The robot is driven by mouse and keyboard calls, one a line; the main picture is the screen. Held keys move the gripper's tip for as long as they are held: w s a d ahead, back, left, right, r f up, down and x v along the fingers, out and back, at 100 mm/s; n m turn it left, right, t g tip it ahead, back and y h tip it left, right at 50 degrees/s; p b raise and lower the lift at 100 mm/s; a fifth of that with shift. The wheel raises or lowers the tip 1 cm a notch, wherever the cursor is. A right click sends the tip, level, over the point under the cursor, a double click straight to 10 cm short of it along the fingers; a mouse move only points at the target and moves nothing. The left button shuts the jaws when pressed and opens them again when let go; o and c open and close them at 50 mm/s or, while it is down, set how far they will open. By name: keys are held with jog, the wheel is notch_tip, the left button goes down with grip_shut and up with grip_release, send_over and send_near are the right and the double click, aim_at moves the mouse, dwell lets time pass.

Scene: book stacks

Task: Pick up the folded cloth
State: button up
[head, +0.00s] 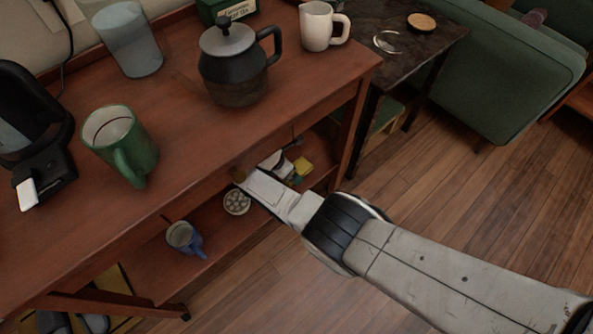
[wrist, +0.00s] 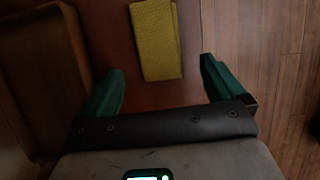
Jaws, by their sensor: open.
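The folded cloth (wrist: 157,40) is yellow and lies flat on a reddish-brown wooden surface in the wrist view. In the head view a small yellow patch (head: 303,166), which looks like the cloth, shows on the lower shelf, partly hidden beside my gripper. My gripper (wrist: 160,82) is open and empty, with its two green fingers set wide apart. The cloth lies beyond the fingertips, roughly in line with the gap between them. I cannot tell the height of the fingers above the shelf.
The lower shelf (head: 160,270) also holds a blue mug (head: 185,240) and a round patterned dish (head: 236,201). The upper tabletop (head: 190,120) overhangs it, carrying a green mug (head: 121,145), a dark teapot (head: 235,70) and a white pitcher (head: 320,27). Wooden floor (head: 470,210) is open at right.

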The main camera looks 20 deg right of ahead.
jog(key=shift+d+b+x, duration=0.2)
jog(key=shift+b+x, duration=2)
jog(key=shift+x, duration=0.45)
jog(key=shift+w+r, duration=0.1)
jog(key=shift+r, duration=0.05)
jog(key=shift+c, duration=0.4)
jog(key=c, duration=1)
jog(key=shift+c, duration=0.2)
jog(key=shift+r+p, duration=0.7)
jog(key=shift+r, duration=0.05)
notch_tip(320, 180, up, 2)
jog(key=shift+r+p, duration=0.25)
jog(key=shift+p, duration=0.9)
jog(key=shift+s+d+r+p, duration=0.1)
jog(key=shift+s+d+p, duration=0.1)
jog(key=shift+s+p, duration=0.45)
jog(key=s+d+p, duration=0.2)
jog(key=s+p, duration=0.3)
jog(key=s, duration=0.3)
jog(key=s+d+p, duration=0.3)
jog(key=s+p, duration=0.1)
jog(key=s, duration=0.4)
jog(key=shift+f+p, duration=0.35)
